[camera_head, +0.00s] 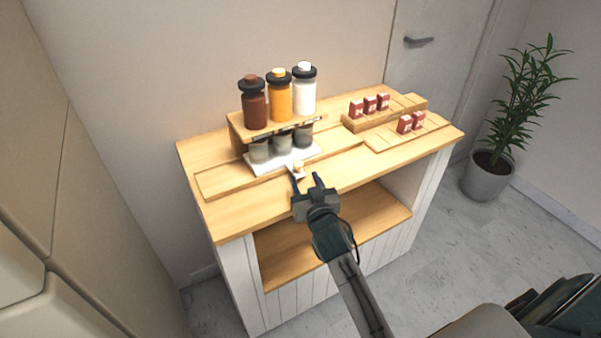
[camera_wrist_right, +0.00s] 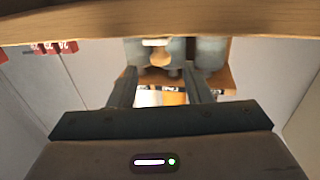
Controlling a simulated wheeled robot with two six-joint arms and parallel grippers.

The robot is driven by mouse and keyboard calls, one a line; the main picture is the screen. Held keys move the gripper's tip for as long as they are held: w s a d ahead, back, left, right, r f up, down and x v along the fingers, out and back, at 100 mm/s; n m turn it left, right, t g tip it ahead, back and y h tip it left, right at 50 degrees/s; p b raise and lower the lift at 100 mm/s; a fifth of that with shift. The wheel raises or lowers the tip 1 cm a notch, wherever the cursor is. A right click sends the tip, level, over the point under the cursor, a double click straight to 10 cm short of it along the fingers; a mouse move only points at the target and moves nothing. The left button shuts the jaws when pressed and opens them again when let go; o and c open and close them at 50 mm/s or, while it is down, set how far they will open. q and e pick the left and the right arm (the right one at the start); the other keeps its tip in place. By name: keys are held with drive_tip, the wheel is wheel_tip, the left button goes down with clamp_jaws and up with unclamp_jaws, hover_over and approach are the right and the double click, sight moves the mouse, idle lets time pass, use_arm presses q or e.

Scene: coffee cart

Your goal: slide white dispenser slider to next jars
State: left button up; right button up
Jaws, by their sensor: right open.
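The white dispenser slider (camera_head: 262,168) is a flat white plate on the cart top, with several grey translucent cups (camera_head: 281,145) on it. A small wooden knob (camera_head: 298,167) is at its front edge. Three dispenser jars, brown (camera_head: 254,105), orange (camera_head: 278,99) and white (camera_head: 304,93), stand on the wooden rack above the cups. My right gripper (camera_head: 306,180) is open at the knob. In the right wrist view the knob (camera_wrist_right: 160,57) appears between the fingertips (camera_wrist_right: 160,72), with a gap on each side. My left gripper is out of view.
Several small red boxes (camera_head: 369,103) stand on a wooden step (camera_head: 412,103) and a lower board at the right of the cart top. The cart's front shelf (camera_head: 275,257) is empty. A potted plant (camera_head: 487,177) stands on the floor at right.

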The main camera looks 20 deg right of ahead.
drive_tip(key=shift+s+a, duration=0.15)
drive_tip(key=shift+s, duration=0.9)
drive_tip(key=shift+s+a, duration=0.15)
drive_tip(key=shift+s, duration=0.9)
drive_tip(key=s+f+n+g+y, duration=0.1)
drive_tip(key=s+f+g, duration=0.35)
drive_tip(key=s, duration=0.55)
drive_tip(key=s+f+n+g, duration=0.1)
drive_tip(key=s+f+g, duration=0.35)
drive_tip(key=s, duration=0.45)
drive_tip(key=s+f+g+y, duration=0.1)
drive_tip(key=s+f+g, duration=0.35)
drive_tip(key=s, duration=0.55)
drive_tip(key=d+f+g, duration=0.2)
drive_tip(key=d+f, duration=0.1)
drive_tip(key=f, duration=2.5)
drive_tip(key=s+d+f, duration=0.1)
drive_tip(key=s+f, duration=1.6)
drive_tip(key=f, duration=0.3)
drive_tip(key=shift+s+d+f+g, duration=0.2)
drive_tip(key=shift+s+f+g, duration=0.15)
drive_tip(key=shift+f+g, duration=0.1)
